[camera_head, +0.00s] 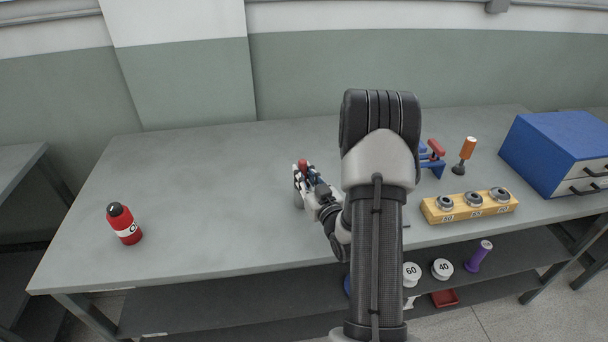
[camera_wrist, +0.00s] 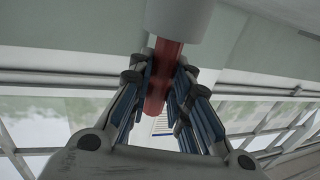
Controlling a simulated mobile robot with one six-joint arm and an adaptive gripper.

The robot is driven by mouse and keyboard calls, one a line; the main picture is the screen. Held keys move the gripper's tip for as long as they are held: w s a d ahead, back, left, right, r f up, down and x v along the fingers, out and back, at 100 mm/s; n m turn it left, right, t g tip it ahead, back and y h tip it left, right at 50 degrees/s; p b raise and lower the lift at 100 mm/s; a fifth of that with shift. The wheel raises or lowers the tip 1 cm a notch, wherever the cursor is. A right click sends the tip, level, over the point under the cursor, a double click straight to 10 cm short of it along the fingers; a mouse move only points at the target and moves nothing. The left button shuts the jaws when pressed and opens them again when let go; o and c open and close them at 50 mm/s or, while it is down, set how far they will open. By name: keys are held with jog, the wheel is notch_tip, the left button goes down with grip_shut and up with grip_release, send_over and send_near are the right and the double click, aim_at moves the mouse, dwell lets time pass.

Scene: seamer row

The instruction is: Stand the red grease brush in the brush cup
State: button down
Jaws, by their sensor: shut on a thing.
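My gripper (camera_head: 308,177) is over the middle of the grey bench, left of my arm. In the wrist view my gripper (camera_wrist: 160,90) is shut on the red handle of the grease brush (camera_wrist: 164,78), between its two blue-lined fingers. The top of the red brush (camera_head: 303,163) shows above the fingers in the head view. A pale grey cylinder (camera_wrist: 180,18), wider than the handle, is at the handle's far end; a pale part (camera_head: 298,200) also shows below my gripper. I cannot tell whether it is the brush cup or the brush's own head.
A red bottle (camera_head: 124,224) stands on the left of the bench (camera_head: 200,180). Right of my arm are a blue-and-red clamp (camera_head: 433,160), an orange-handled tool (camera_head: 465,154), a yellow block with rings (camera_head: 468,207) and a blue drawer cabinet (camera_head: 556,150). Spools (camera_head: 442,268) sit below.

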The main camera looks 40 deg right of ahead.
jog(key=c, duration=1.4)
grip_release()
jog(key=v, duration=1.2)
